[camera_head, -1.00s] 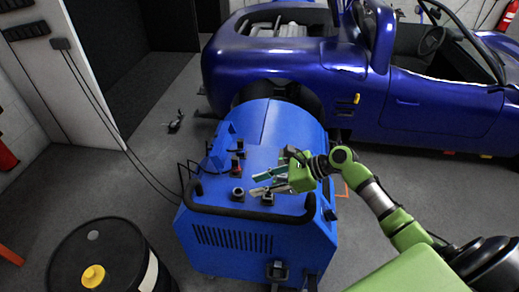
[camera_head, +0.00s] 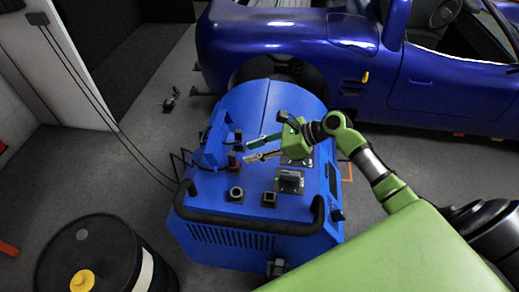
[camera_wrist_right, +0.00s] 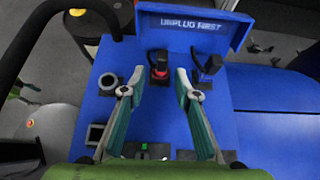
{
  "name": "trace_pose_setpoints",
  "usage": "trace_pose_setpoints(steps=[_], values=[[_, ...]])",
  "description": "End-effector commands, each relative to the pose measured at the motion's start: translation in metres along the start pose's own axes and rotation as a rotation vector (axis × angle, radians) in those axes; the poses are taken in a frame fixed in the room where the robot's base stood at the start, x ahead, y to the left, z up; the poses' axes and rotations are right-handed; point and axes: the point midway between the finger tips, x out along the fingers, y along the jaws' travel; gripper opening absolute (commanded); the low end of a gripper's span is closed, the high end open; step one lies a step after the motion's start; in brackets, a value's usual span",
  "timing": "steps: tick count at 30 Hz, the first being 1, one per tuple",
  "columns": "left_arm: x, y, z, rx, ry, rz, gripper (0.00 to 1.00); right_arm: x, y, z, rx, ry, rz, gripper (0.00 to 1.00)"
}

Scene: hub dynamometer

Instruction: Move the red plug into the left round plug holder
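The red plug (camera_head: 232,158) stands upright in a dark base on top of the blue machine. It also shows in the wrist view (camera_wrist_right: 159,66), below the "UNPLUG FIRST" panel. My right gripper (camera_head: 247,151) is open and empty beside the plug. In the wrist view its fingertips (camera_wrist_right: 159,79) are spread, with the red plug just beyond the gap between them. A round plug holder (camera_head: 236,193) sits empty near the machine's black handle; the wrist view shows it left of the fingers (camera_wrist_right: 108,82). A squarish holder (camera_head: 268,198) is to its right. My left gripper is out of view.
A black-cabled plug (camera_wrist_right: 208,65) stands right of the red plug in the wrist view. The black handle (camera_head: 245,226) rims the machine's (camera_head: 205,250) near edge. A black barrel (camera_head: 115,255) stands at left, and a blue car (camera_head: 300,45) is behind.

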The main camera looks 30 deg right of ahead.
Motion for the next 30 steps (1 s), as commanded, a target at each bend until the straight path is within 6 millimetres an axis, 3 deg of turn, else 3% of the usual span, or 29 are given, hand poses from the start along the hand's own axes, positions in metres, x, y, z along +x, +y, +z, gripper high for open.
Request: trace_pose_setpoints(steps=[3, 7, 9, 16, 30], values=[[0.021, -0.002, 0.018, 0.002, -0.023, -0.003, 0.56, 0.019, 0.0, -0.005, -0.003, -0.002, 0.0, 0.29], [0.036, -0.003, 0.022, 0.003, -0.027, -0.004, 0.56, 0.034, -0.001, -0.005, -0.002, -0.001, -0.001, 0.29], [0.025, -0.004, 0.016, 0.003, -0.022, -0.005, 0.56, 0.038, 0.0, 0.002, 0.003, -0.002, 0.0, 0.29], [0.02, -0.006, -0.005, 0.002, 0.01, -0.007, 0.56, 0.06, -0.001, 0.001, 0.002, -0.001, -0.001, 0.29], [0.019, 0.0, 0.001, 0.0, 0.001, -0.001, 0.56, 0.07, 0.0, 0.0, 0.0, 0.0, -0.001, 0.29]])
